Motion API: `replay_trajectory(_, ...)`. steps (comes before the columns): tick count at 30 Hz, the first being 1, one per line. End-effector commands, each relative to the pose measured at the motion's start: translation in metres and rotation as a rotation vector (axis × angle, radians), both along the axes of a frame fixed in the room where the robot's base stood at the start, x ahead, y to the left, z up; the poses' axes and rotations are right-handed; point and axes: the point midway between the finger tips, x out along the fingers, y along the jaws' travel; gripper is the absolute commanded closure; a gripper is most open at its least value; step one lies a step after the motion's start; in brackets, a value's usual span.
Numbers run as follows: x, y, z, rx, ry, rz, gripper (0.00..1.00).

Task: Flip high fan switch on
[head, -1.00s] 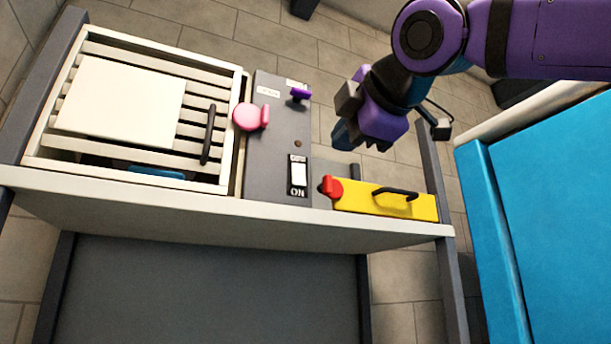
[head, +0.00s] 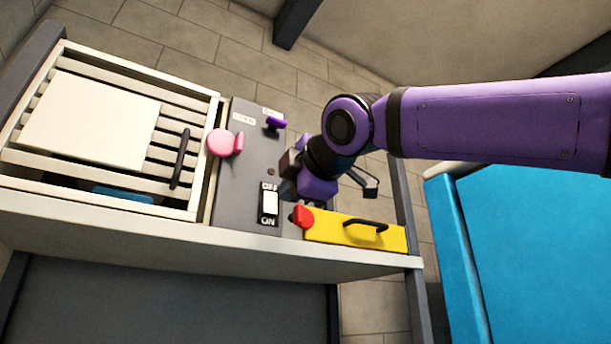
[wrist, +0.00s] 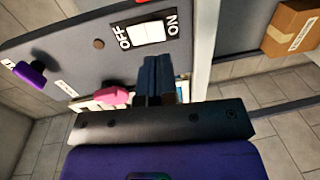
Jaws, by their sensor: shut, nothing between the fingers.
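The white rocker switch (head: 269,204) sits on the grey panel (head: 240,165), with OFF marked above it and ON below in the head view. In the wrist view the switch (wrist: 147,33) shows large near the top, with OFF to its left and ON to its right. I cannot tell which side is pressed. My gripper (wrist: 160,75) is shut and empty, its dark fingers pointing at the panel just below the switch in the wrist view. In the head view my gripper (head: 290,185) is just right of the switch, its fingertips partly hidden.
A pink knob (head: 225,142) and a purple knob (head: 274,123) stick up from the panel. A yellow cover with a black handle (head: 355,232) and a red knob (head: 301,216) lie right of the switch. A slatted tray (head: 205,185) is at left. A cardboard box (wrist: 291,27) shows at right.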

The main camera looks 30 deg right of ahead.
Motion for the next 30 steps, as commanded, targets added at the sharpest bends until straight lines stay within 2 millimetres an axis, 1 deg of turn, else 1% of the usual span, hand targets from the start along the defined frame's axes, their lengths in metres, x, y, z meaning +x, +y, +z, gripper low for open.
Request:
replay_trajectory(1, 0.010, 0.000, -0.002, -0.001, 0.003, -0.001, 1.00)
replay_trajectory(6, 0.037, 0.000, -0.005, -0.001, 0.002, -0.001, 1.00)
replay_trajectory(12, 0.054, 0.000, -0.006, -0.001, 0.000, -0.001, 1.00)
replay_trajectory(16, 0.057, 0.000, -0.007, 0.000, -0.001, 0.000, 1.00)
replay_trajectory(25, 0.057, 0.000, -0.007, 0.000, -0.001, 0.000, 1.00)
replay_trajectory(28, 0.063, 0.000, -0.009, -0.001, 0.000, 0.000, 1.00)
replay_trajectory(30, 0.062, 0.000, -0.009, -0.001, -0.001, 0.000, 1.00)
